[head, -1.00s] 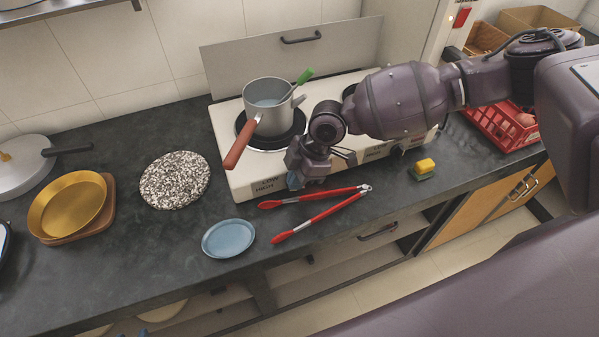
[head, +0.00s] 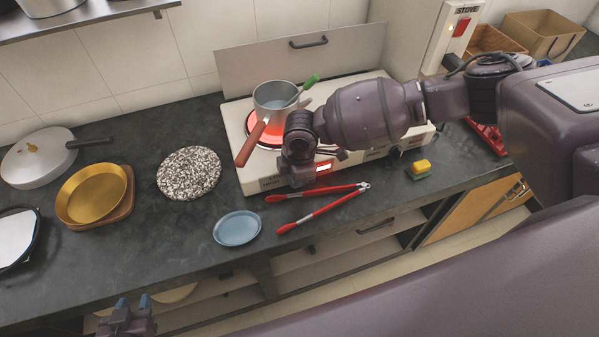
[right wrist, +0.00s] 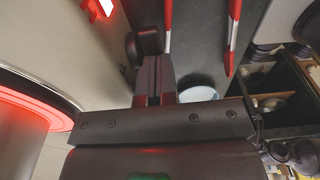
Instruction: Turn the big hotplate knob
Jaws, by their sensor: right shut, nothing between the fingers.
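The white hotplate (head: 253,171) stands on the dark counter, its big burner (head: 264,137) glowing red under a grey pot (head: 272,97). A red indicator (head: 323,168) is lit on its front. My right gripper (right wrist: 153,78) is shut and empty at the hotplate's front left. In the right wrist view a dark knob (right wrist: 149,40) is just beyond its fingertips; contact is unclear. In the head view my right gripper and wrist hide this knob. My left gripper (head: 133,301) is at the bottom edge, fingers apart, with nothing seen between them.
Red tongs (head: 318,208) and a blue plate (head: 237,228) lie in front of the hotplate. A sponge (head: 420,168) is to the right. A speckled round board (head: 189,173) and golden pan (head: 92,194) are left. The pot's red-brown handle (head: 252,143) sticks out near my right wrist.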

